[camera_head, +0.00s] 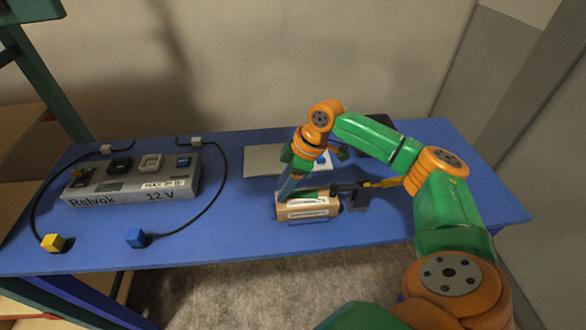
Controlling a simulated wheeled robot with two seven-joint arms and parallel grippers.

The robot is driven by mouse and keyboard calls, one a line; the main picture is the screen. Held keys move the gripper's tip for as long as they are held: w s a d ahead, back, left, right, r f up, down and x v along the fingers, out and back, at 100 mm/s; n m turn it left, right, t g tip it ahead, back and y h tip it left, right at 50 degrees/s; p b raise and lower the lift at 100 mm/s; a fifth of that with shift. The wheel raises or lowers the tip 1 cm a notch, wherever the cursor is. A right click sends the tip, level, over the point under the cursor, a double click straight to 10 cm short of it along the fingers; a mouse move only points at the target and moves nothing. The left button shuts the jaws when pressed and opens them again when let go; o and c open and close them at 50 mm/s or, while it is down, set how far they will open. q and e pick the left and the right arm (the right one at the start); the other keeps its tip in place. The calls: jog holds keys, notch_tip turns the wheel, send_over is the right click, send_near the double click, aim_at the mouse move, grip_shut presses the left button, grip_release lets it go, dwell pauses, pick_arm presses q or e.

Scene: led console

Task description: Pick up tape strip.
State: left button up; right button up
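I cannot single out the tape strip with certainty. A pale strip with dark lettering (165,184) lies on the front right of the grey console (125,184). A tan box (307,209) with a white label on its front and something green at its top stands at the middle of the table. My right gripper (284,188) points down at the left end of this box. Its fingertips are small and partly merge with the box, so I cannot tell whether they touch it or hold anything. My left gripper is out of view.
The blue table (230,235) carries black cables ending in a yellow block (52,242) and a blue block (136,237). A pale sheet (262,161) lies behind the tan box. A yellow-handled dark tool (380,184) lies to its right. The front centre is clear.

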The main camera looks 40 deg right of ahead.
jog(key=shift+s+r, duration=0.1)
jog(key=shift+s, duration=0.05)
grip_shut()
jog(key=shift+r, duration=0.1)
jog(key=shift+r, duration=0.3)
jog(key=r, duration=0.1)
jog(key=r+b, duration=0.1)
jog(key=r, duration=0.1)
jog(key=shift+s+b, duration=0.3)
jog(key=shift+s, duration=0.05)
jog(key=s+a+r, duration=0.1)
jog(key=s+r, duration=1.2)
jog(key=shift+r+p, duration=0.15)
jog(key=shift+p, duration=0.3)
